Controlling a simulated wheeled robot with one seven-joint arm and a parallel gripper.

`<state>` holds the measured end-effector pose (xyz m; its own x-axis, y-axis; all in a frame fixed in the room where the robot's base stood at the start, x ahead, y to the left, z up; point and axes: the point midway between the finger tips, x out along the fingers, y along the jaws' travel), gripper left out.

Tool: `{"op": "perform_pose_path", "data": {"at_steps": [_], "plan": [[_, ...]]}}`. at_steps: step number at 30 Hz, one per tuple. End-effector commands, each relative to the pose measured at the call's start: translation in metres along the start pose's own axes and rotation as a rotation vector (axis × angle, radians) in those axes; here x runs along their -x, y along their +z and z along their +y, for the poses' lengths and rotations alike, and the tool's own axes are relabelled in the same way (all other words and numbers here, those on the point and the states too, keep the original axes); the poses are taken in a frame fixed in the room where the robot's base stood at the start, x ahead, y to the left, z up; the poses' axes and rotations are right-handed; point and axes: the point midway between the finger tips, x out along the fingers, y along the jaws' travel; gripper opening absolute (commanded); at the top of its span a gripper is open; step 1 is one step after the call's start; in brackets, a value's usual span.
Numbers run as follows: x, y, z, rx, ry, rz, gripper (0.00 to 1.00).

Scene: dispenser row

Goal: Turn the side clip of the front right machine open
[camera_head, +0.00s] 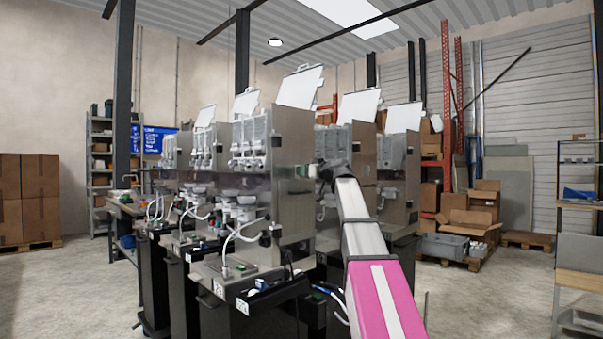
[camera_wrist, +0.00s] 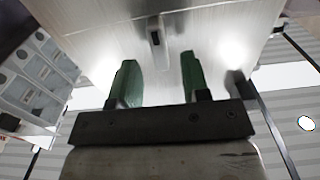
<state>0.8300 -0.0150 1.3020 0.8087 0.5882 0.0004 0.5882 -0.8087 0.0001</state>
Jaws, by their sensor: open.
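The front right machine (camera_head: 292,143) is a tall brushed-metal cabinet with its white lid raised, at the centre of the head view. Its metal side panel (camera_wrist: 95,25) fills the top of the wrist view. The side clip (camera_wrist: 157,38) is a small light metal piece with a dark slot, upright on that panel. My gripper (camera_wrist: 160,82) has two green fingers spread apart with nothing between them. The clip appears beyond the fingertips, roughly centred between them. In the head view, my dark wrist is beside the machine's right side; the fingers and clip cannot be made out there.
More dispensers (camera_head: 205,145) stand in a row to the left, others behind to the right. Black stands and cables (camera_head: 289,262) are below the front machine. A shelf rack (camera_head: 580,215) stands at the far right.

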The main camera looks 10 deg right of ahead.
Motion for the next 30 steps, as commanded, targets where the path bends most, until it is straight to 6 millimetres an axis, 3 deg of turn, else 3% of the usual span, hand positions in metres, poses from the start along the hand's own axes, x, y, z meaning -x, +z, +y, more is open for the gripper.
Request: {"op": "perform_pose_path", "data": {"at_steps": [6, 16, 17, 20, 21, 30], "plan": [[-0.02, 0.0, 0.001, 0.0, 0.001, -0.001, 0.43], [-0.022, 0.001, 0.0, 0.0, 0.001, -0.001, 0.43], [-0.022, 0.001, 0.0, 0.0, 0.001, -0.001, 0.36], [-0.022, 0.001, 0.0, 0.0, 0.001, -0.001, 0.04], [-0.022, 0.001, 0.0, 0.0, 0.001, 0.0, 0.0], [-0.022, 0.0, 0.0, -0.02, 0.001, 0.0, 0.0]]}}
